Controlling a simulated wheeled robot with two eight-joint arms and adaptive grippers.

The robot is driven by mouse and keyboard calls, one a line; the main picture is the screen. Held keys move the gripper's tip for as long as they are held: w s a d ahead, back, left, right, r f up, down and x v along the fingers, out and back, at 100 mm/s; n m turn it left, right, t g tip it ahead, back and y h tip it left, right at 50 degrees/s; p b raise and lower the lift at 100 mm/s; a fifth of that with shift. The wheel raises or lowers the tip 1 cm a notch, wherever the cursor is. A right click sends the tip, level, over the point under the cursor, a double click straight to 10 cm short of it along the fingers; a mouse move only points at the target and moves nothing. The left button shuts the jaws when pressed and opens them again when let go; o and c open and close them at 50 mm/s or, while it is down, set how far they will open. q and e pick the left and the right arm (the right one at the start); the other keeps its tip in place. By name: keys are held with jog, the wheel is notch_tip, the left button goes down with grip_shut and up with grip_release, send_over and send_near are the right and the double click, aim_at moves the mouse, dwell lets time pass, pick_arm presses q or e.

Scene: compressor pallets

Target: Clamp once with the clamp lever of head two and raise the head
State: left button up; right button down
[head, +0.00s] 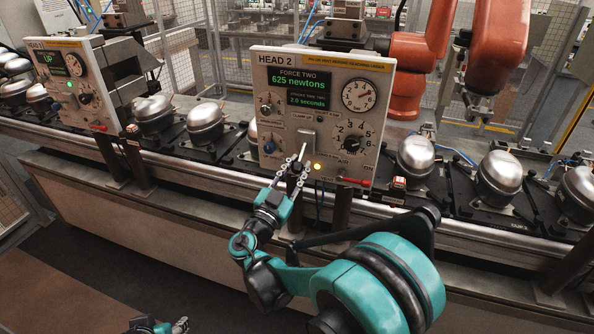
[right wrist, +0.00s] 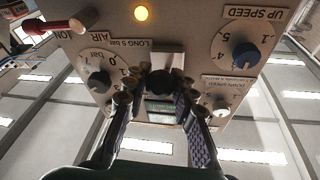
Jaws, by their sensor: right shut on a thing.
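The HEAD 2 panel (head: 378,110) is cream, with a screen reading "FORCE TWO 625 newtons" and "2.0 seconds". Its clamp lever (head: 303,150) sticks out from the lower middle of the panel. My right gripper (head: 293,168) is at the lever's end, shut on it. In the right wrist view, the fingers of my right gripper (right wrist: 160,95) flank the lever's dark knob (right wrist: 160,82), and the panel appears upside down. My left gripper (head: 165,327) barely shows at the bottom edge of the head view; its jaws are unclear.
An amber lamp (head: 317,166) glows beside my right gripper, with a red switch (head: 354,181) to its right. Dials and knobs surround the lever. Silver compressors (head: 416,155) sit on pallets along the conveyor. An orange robot arm (head: 440,40) stands behind.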

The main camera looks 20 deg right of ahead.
jog(key=c, duration=1.2)
grip_release()
jog(key=v, duration=1.2)
jog(key=shift+s, duration=0.1)
